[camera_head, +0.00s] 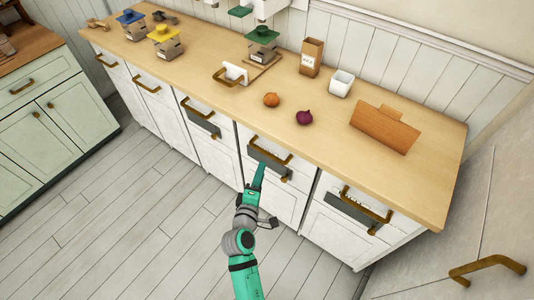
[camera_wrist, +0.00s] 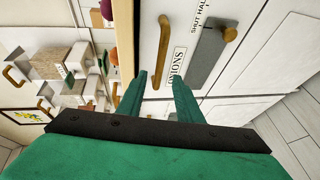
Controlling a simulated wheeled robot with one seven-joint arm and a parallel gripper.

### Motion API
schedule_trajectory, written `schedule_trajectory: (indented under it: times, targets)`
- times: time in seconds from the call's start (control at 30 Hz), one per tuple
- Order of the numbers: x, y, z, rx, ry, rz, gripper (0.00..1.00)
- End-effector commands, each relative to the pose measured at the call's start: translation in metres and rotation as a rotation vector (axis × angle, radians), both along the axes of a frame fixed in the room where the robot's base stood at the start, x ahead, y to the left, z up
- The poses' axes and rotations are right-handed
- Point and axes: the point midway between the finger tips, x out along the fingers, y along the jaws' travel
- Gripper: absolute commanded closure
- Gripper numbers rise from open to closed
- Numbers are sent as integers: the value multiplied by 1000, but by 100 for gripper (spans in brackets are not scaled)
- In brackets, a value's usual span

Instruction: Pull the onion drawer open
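The onion drawer (camera_head: 252,141) is a white drawer front under the wooden counter, with a brass bar handle (camera_head: 272,152) and a grey plate below it. It appears closed. In the wrist view its handle (camera_wrist: 163,45) stands upright beside the "ONIONS" label (camera_wrist: 178,65), which is partly hidden by a finger. My green gripper (camera_head: 260,168) is in front of this drawer, just below the handle. In the wrist view my gripper (camera_wrist: 160,80) is open, with the handle's lower end showing between the fingers. I cannot tell whether they touch.
A brown onion (camera_head: 271,99) and a red onion (camera_head: 304,117) lie on the counter (camera_head: 220,107) above. Handled drawers flank this one, including the right one (camera_head: 367,203). A brass knob (camera_wrist: 230,33) juts out near the grey plate (camera_wrist: 205,55). The floor (camera_head: 130,220) at left is clear.

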Motion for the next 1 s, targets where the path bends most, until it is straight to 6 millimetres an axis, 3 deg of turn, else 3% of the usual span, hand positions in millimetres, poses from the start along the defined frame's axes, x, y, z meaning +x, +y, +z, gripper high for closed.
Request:
schedule_trajectory:
  times: [0.17,0.6,1.0]
  targets:
    - [18,-5,-3,-3,0,-4,68]
    - [87,-24,-16,0,1,-7,68]
    - [102,-26,-19,-1,0,-4,68]
